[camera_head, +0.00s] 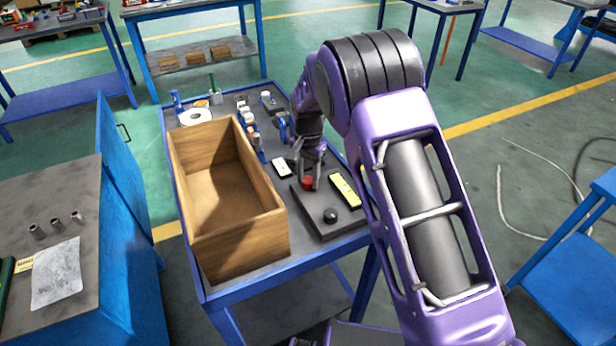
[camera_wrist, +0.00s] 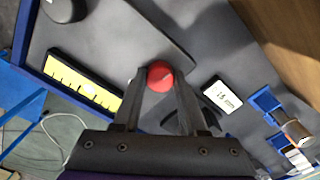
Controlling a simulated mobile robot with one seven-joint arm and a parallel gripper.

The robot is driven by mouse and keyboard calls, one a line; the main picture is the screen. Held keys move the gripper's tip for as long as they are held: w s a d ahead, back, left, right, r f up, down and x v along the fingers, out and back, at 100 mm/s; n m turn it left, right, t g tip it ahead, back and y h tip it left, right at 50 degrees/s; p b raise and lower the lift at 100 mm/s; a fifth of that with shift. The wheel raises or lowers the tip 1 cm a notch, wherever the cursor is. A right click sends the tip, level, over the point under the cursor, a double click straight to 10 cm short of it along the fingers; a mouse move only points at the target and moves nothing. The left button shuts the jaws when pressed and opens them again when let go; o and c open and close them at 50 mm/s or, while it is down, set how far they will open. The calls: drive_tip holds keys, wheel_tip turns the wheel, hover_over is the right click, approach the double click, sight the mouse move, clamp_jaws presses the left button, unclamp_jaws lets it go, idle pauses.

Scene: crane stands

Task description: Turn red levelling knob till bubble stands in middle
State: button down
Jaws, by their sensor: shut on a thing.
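The red levelling knob (camera_head: 308,182) sits on a dark plate (camera_head: 312,213) on the blue bench. My gripper (camera_head: 309,172) reaches down over it and is shut on it. In the wrist view the red knob (camera_wrist: 160,76) shows between the fingertips (camera_wrist: 158,82). A yellow level strip with dark marks (camera_head: 345,190) lies on the plate to the right of the knob; it also shows in the wrist view (camera_wrist: 84,82). I cannot make out the bubble. A black knob (camera_head: 330,215) stands at the plate's near end and shows in the wrist view's top left corner (camera_wrist: 64,8).
An open wooden crate (camera_head: 262,216) fills the bench's left part, close beside the plate. A small white display (camera_head: 282,168) lies left of the gripper; the wrist view shows digits on it (camera_wrist: 222,96). Bottles and a white tape roll (camera_head: 196,117) stand farther back.

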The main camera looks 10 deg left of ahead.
sight(308, 180)
drive_tip(key=shift+c, duration=2.2)
unclamp_jaws()
wheel_tip(308, 180, up, 18)
drive_tip(key=p, duration=0.1)
drive_tip(key=shift+f+p, duration=0.25)
drive_tip(key=shift+p, duration=0.15)
